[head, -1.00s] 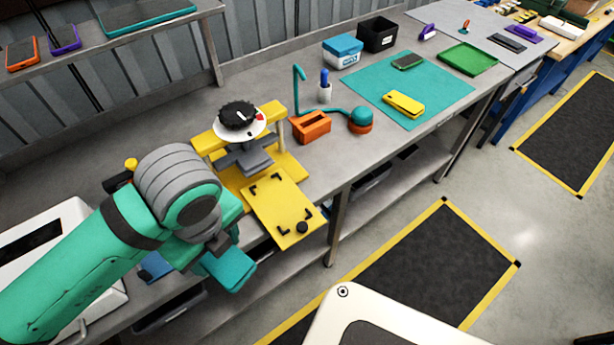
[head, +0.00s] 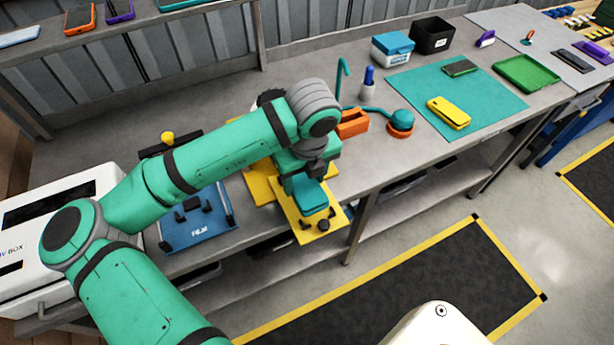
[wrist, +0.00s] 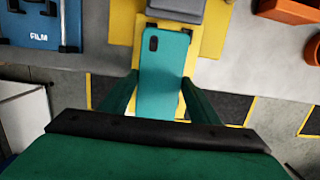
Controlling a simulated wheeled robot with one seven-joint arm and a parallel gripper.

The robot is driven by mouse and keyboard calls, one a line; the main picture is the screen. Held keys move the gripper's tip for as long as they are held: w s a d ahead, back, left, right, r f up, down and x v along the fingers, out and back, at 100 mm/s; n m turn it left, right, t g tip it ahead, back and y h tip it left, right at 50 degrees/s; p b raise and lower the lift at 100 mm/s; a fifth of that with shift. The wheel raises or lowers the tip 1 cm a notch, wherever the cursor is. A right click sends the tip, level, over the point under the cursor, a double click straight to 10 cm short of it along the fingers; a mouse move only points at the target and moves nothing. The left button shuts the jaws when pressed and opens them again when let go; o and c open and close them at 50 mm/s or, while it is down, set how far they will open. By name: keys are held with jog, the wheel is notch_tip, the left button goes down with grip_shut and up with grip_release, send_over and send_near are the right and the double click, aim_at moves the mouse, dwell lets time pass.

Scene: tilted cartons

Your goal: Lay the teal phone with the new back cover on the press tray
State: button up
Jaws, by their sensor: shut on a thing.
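The teal phone (wrist: 163,75) is held back cover up, with its dark camera patch at the far end in the wrist view. It also shows below my arm in the head view (head: 311,197). My gripper (wrist: 158,95) is shut on the phone, one finger along each long side. The yellow press tray (head: 325,232) lies under the phone, its front part with black corner stops and a dark knob showing. The phone covers much of the tray. I cannot tell whether the phone touches the tray or hangs just above it.
The press, with a grey block (wrist: 180,8), stands behind the tray, mostly hidden by my arm in the head view. A blue film jig (head: 198,222) is to the left. An orange holder (head: 352,123) and a teal mat with a yellow phone (head: 448,112) are to the right.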

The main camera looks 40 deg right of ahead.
aim_at(305, 181)
jog(key=shift+w+d+f, duration=0.35)
jog(key=shift+d+f, duration=0.05)
jog(key=shift+d, duration=0.1)
jog(key=shift+f, duration=1.25)
jog(key=shift+s+d+f, duration=0.1)
jog(key=shift+s+f, duration=0.05)
jog(key=shift+f, duration=0.85)
jog(key=shift+w+f, duration=0.2)
jog(key=shift+s, duration=0.2)
jog(key=o, duration=1.3)
